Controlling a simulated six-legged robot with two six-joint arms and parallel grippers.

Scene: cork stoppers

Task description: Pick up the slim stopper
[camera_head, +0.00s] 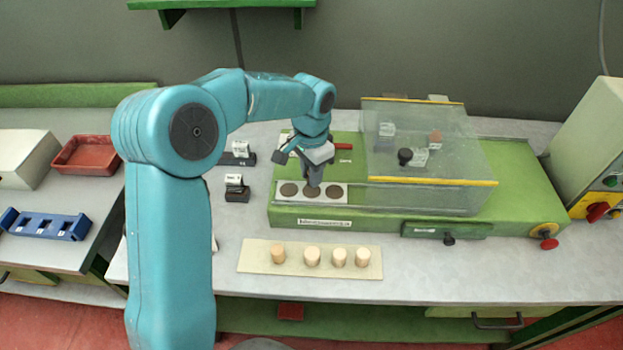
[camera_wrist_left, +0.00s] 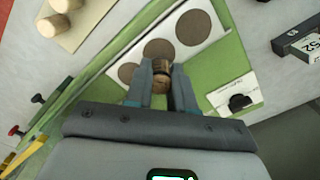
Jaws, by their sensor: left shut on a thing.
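My left gripper (camera_head: 313,184) points down over a white strip (camera_head: 262,198) with three dark round spots, on the front left of the green machine. In the left wrist view its two fingers (camera_wrist_left: 160,72) are shut on a small brown cork stopper (camera_wrist_left: 162,78). In the head view the fingers hide this stopper. I cannot tell whether it touches the strip. Several pale stoppers stand upright in a row on a cream board (camera_head: 258,262) in front of the machine. The leftmost stopper (camera_head: 278,254) is more orange and looks a little narrower than the others.
A clear cover (camera_head: 430,185) with a yellow edge stands on the green machine (camera_head: 530,200), right of the gripper. Small dark blocks with white labels (camera_head: 236,190) lie left of it. A red tray (camera_head: 86,155) and a blue rack (camera_head: 45,225) are farther left.

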